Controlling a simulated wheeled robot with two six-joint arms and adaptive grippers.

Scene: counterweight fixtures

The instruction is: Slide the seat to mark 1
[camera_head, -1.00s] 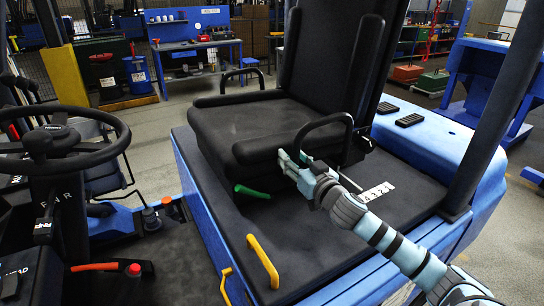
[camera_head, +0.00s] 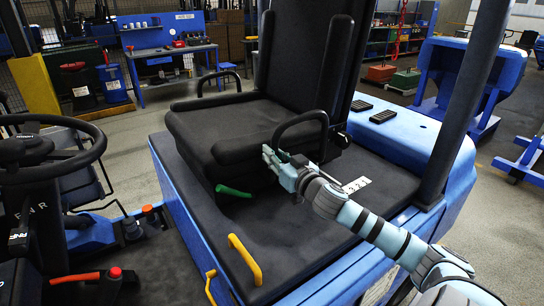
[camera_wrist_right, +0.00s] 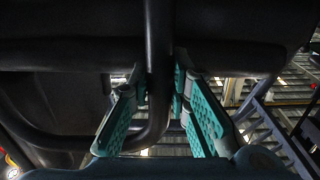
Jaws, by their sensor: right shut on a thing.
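The black seat (camera_head: 235,125) stands on the dark deck (camera_head: 300,230) of a blue machine. A black loop-shaped armrest bar (camera_head: 305,120) runs along its near right side. My right gripper (camera_head: 273,163) is shut on this bar at its lower front end. In the right wrist view the bar (camera_wrist_right: 159,50) passes between the teal fingers of my gripper (camera_wrist_right: 159,85). A white number strip (camera_head: 356,185) lies on the deck right of the seat, partly covered by my wrist, with 3 and 2 readable. A green lever (camera_head: 233,191) sticks out below the seat front. My left gripper is out of view.
A yellow handle (camera_head: 245,260) stands at the deck's front edge. The steering wheel (camera_head: 40,150) is at the left. A dark post (camera_head: 462,110) rises right of my arm. Two black pads (camera_head: 384,116) sit on the blue rear cover. A blue workbench (camera_head: 180,53) stands far behind.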

